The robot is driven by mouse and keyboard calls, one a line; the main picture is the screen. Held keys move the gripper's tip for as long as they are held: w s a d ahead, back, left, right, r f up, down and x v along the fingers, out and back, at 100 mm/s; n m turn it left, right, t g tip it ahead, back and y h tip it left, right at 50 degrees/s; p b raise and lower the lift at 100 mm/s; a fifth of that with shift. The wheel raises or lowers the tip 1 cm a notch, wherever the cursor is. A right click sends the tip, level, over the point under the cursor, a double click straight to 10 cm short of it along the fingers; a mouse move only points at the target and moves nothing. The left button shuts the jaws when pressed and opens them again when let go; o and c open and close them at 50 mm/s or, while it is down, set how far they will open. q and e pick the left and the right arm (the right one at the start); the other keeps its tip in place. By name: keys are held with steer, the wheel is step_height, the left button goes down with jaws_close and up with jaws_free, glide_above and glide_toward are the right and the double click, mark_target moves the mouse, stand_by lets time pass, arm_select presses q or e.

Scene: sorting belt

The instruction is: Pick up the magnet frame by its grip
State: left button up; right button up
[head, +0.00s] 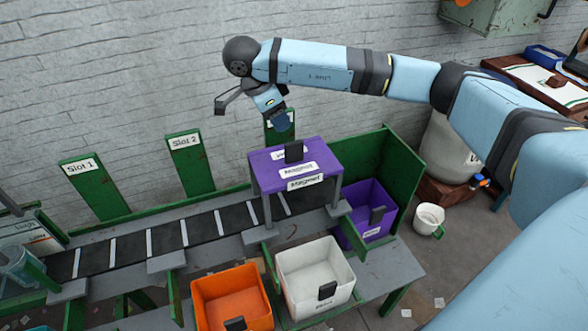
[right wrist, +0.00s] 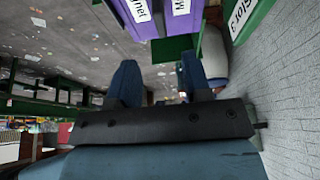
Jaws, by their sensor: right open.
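The magnet frame (head: 265,172) is a purple top with white labels on grey legs. It stands upright across the belt's right part in the head view. A small black grip (head: 294,151) sticks up from its top. My right gripper (head: 281,121) hangs behind and above the frame, close to the Slot 3 board side, apart from the grip. In the right wrist view, its two blue fingers (right wrist: 158,72) are spread with nothing between them. My left gripper is not in view.
The dark belt (head: 165,238) runs left from the frame. An orange bin (head: 232,290) and a white bin (head: 315,265) stand in front; a purple bin (head: 375,195) is at right. Green slot boards (head: 190,165) stand behind, near the brick wall. A green panel (head: 400,175) rises at right.

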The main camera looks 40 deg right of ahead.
mark_target(290, 143)
steer(key=b+x, duration=0.1)
steer(key=x, duration=0.6)
steer(key=shift+f, duration=0.1)
steer(key=shift+a+p+x, duration=0.15)
steer(key=shift+p+x, duration=0.1)
steer(key=shift+x, duration=1.05)
steer(key=shift+a+p+x, duration=0.15)
steer(key=shift+p+x, duration=0.05)
steer(key=shift+x, duration=1.1)
steer(key=shift+f, duration=0.1)
jaws_close()
steer(key=shift+w, duration=0.1)
